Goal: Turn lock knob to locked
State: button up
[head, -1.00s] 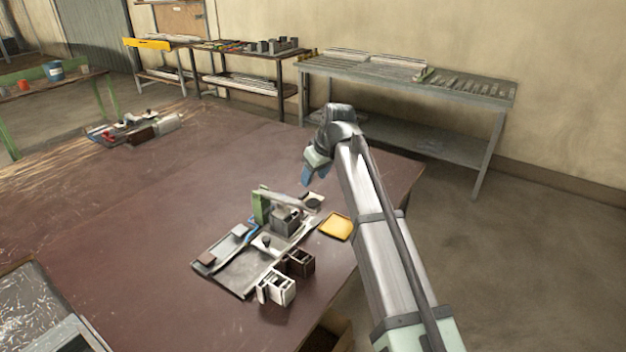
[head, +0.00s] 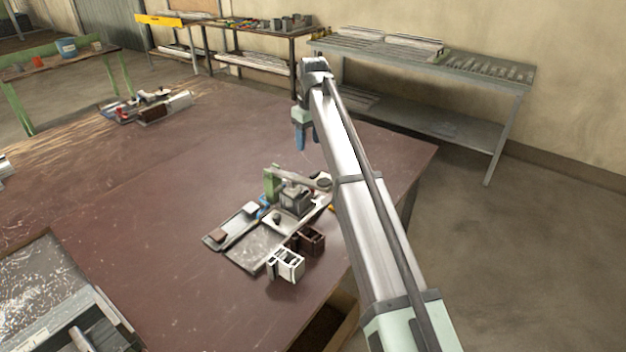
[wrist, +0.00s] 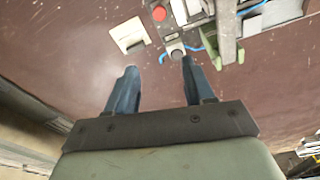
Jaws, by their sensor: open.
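My gripper (head: 306,140) hangs fingers down above the table, behind the clamp fixture (head: 245,258). In the wrist view my gripper (wrist: 158,70) shows two blue fingers spread apart with nothing between them. A small round grey knob (wrist: 176,50) on a dark block lies just beyond the right fingertip, apart from it; a blue cable runs beside it. I cannot tell for sure that this is the lock knob, or its setting. The fixture's green upright (head: 271,182) stands left of a dark round part (head: 324,184); the green part (wrist: 228,45) also shows in the wrist view.
A red button (wrist: 159,13) and a pale plate (wrist: 130,36) lie near the knob. White (head: 287,265) and brown (head: 311,241) blocks stand at the fixture's front. A grey shelf table (head: 430,65) stands behind.

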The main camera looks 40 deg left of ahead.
jog(key=shift+g+h, duration=0.3)
jog(key=shift+h, duration=0.2)
jog(key=f, duration=0.4)
jog(key=d+f, duration=0.1)
jog(key=f, duration=0.4)
jog(key=d+f, duration=0.1)
jog(key=f, duration=0.3)
jog(key=shift+s+f, duration=0.4)
jog(key=shift+c, duration=0.4)
grip_shut()
